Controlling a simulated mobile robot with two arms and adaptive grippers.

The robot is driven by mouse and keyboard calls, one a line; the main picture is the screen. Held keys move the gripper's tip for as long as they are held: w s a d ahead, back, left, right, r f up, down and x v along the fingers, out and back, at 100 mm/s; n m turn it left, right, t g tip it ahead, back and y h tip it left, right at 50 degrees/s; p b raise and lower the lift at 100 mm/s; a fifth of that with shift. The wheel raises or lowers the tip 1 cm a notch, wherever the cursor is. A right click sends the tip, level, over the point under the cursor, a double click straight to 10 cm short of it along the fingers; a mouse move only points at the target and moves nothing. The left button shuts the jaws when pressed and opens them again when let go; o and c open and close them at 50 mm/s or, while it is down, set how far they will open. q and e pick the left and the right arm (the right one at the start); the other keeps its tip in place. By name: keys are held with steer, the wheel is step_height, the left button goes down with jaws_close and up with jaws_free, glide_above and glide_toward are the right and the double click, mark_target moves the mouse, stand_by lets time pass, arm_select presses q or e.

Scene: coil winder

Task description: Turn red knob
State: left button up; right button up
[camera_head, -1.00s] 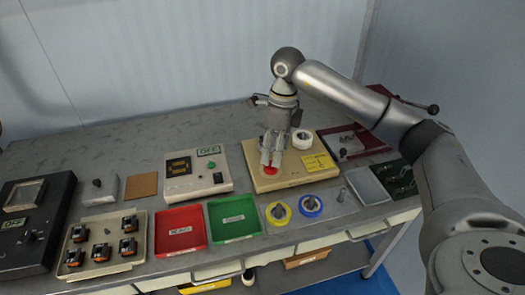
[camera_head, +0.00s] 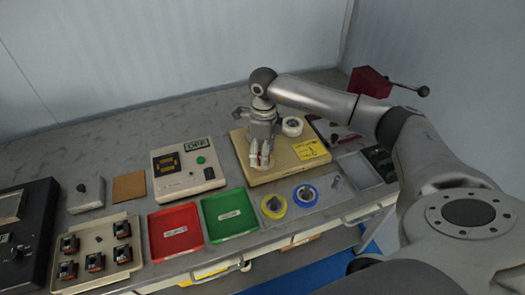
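The red knob (camera_head: 258,165) is on the front part of a tan wooden board, and only a small bit of red shows under my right gripper. My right gripper (camera_head: 260,160) points down over the knob, with its fingers around or just above it. The fingers hide most of the knob, so I cannot tell whether they touch it or grip it. My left gripper is not in view.
The tan board (camera_head: 283,172) bears a white roll (camera_head: 292,126) and a yellow label (camera_head: 310,149). A green tray (camera_head: 230,215), red tray (camera_head: 175,232) and beige control box (camera_head: 188,170) stand left of it. Yellow (camera_head: 274,205) and blue (camera_head: 305,195) rings lie in front. The table's back is clear.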

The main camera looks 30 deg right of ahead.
steer(key=shift+f, duration=0.4)
steer(key=c, duration=1)
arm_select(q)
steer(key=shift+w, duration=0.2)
